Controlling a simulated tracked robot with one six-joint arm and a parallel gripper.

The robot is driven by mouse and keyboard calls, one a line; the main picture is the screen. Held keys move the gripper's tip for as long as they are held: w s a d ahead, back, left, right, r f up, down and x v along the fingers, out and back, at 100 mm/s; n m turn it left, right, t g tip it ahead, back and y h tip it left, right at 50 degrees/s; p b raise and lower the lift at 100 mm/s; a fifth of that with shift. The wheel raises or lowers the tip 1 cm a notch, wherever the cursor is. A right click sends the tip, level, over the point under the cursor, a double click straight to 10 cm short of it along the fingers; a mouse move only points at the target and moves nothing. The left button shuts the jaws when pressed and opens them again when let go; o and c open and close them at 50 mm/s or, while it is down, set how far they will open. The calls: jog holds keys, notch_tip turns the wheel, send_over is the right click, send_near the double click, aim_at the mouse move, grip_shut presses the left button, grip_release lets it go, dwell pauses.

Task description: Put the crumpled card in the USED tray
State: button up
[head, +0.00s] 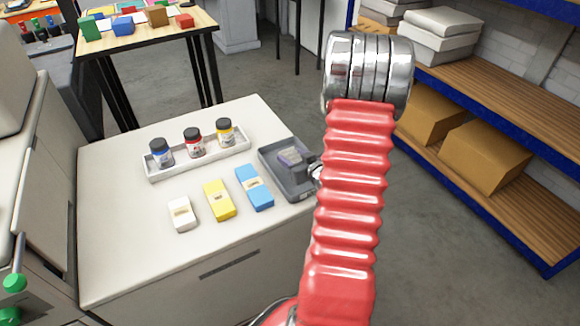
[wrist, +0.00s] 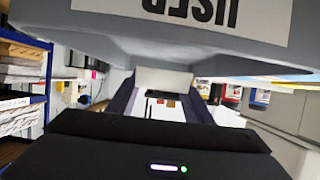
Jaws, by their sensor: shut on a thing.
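The grey USED tray (head: 270,163) sits at the right end of the white cabinet top. In the wrist view its wall (wrist: 90,32) fills the top, with the USED label upside down. My gripper (wrist: 164,92) is right by the tray, with its two dark purple fingers shut on a pale, flat piece (wrist: 165,77), seemingly the crumpled card. In the head view my red arm hides most of the gripper. A purple-grey shape (head: 291,156) shows over the tray floor; I cannot tell whether it is a finger or something lying there.
A white rack (head: 215,160) with three dark-capped jars stands left of the tray. White (head: 181,222), yellow (head: 219,207) and blue (head: 261,199) blocks lie in front of it. Blue-edged shelves (head: 500,110) with boxes stand at the right, past open floor.

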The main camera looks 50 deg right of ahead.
jog(key=shift+f, duration=1.75)
jog(key=shift+f, duration=0.3)
jog(key=shift+s+a+f, duration=0.1)
jog(key=shift+s+f, duration=0.05)
jog(key=shift+f, duration=0.1)
jog(key=o, duration=0.9)
jog(key=shift+a+f, duration=0.1)
jog(key=shift+o, duration=0.6)
jog(key=shift+a, duration=0.2)
jog(key=shift+r, duration=0.25)
jog(key=v, duration=1.2)
jog(key=shift+d+r, duration=0.4)
